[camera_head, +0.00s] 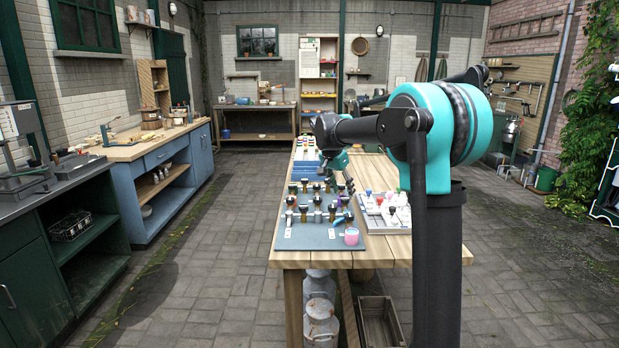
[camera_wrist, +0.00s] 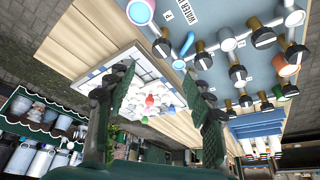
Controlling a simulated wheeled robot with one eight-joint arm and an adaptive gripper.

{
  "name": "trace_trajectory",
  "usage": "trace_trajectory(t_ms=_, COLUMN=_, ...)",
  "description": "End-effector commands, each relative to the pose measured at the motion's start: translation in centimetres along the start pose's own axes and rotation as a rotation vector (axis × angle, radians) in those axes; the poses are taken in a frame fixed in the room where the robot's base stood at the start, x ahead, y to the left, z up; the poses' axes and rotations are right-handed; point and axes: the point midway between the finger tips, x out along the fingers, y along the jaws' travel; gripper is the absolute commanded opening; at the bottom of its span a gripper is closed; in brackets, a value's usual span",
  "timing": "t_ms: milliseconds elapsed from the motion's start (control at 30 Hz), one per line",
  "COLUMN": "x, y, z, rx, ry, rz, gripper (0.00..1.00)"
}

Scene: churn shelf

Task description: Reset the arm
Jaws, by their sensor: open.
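My teal and black arm (camera_head: 440,125) rises at the right of the head view and reaches left over the wooden table. In the wrist view my gripper (camera_wrist: 165,90) shows its two dark green fingers spread wide apart, with nothing between them. Behind the gap is a white tray (camera_wrist: 120,55) with small white, red and teal pieces, apart from the fingers.
Blue bins (camera_head: 306,170) stand farther back. Milk cans (camera_head: 320,322) and a crate (camera_head: 378,322) sit below. The left floor is clear.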

Motion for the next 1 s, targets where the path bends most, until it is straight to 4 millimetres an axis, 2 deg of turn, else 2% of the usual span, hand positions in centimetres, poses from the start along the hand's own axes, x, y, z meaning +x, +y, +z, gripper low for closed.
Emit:
trace_trajectory(t_ms=67, x=0.0, y=0.1, z=0.0, rx=-0.001, ry=0.000, rz=0.000, gripper=0.53)
trace_trajectory(t_ms=267, x=0.7, y=2.0, z=1.0, rx=-0.044, ry=-0.012, rz=-0.013, gripper=0.53)
trace_trajectory(t_ms=567, x=2.2, y=6.1, z=3.2, rx=-0.137, ry=-0.033, rz=-0.044, gripper=0.53)
trace_trajectory(t_ms=733, x=3.7, y=10.0, z=5.7, rx=-0.222, ry=-0.049, rz=-0.074, gripper=0.53)
trace_trajectory(t_ms=833, x=4.9, y=13.2, z=8.0, rx=-0.291, ry=-0.057, rz=-0.102, gripper=0.53)
trace_trajectory(t_ms=1000, x=7.7, y=20.5, z=14.1, rx=-0.446, ry=-0.064, rz=-0.169, gripper=0.53)
